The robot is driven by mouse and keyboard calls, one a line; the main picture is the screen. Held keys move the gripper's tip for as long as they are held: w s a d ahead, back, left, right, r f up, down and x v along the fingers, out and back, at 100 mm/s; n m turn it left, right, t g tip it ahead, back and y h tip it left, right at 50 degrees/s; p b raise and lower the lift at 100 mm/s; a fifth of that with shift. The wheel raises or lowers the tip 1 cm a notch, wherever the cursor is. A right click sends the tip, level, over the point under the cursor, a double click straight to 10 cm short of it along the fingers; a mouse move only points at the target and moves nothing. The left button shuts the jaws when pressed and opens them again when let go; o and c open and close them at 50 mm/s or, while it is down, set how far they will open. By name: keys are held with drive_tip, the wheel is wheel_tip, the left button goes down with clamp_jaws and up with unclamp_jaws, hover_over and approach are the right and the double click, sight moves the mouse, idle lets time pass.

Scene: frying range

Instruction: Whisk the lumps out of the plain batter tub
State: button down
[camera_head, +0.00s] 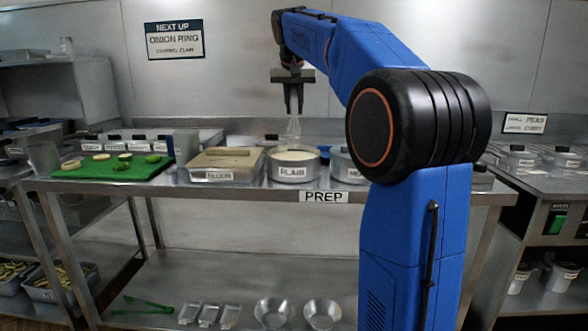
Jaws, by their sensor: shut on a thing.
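The plain batter tub (292,172) is a round metal tub labelled PLAIN on the prep table, with pale batter (294,156) showing at its open top. My gripper (294,108) is above the tub, pointing down and shut on a whisk (293,130). The whisk's wire head hangs down over the back part of the tub. I cannot tell whether its tip touches the batter. Lumps are too small to make out.
A lidded flour bin (222,166) stands close left of the tub. Another labelled tub (346,166) stands close right, partly behind my arm. A green board (110,167) with sliced rings lies at the left. Bowls (272,312) and green tongs (142,306) lie on the lower shelf.

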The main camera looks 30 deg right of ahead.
sight(294, 89)
drive_tip(key=shift+r, duration=2.5)
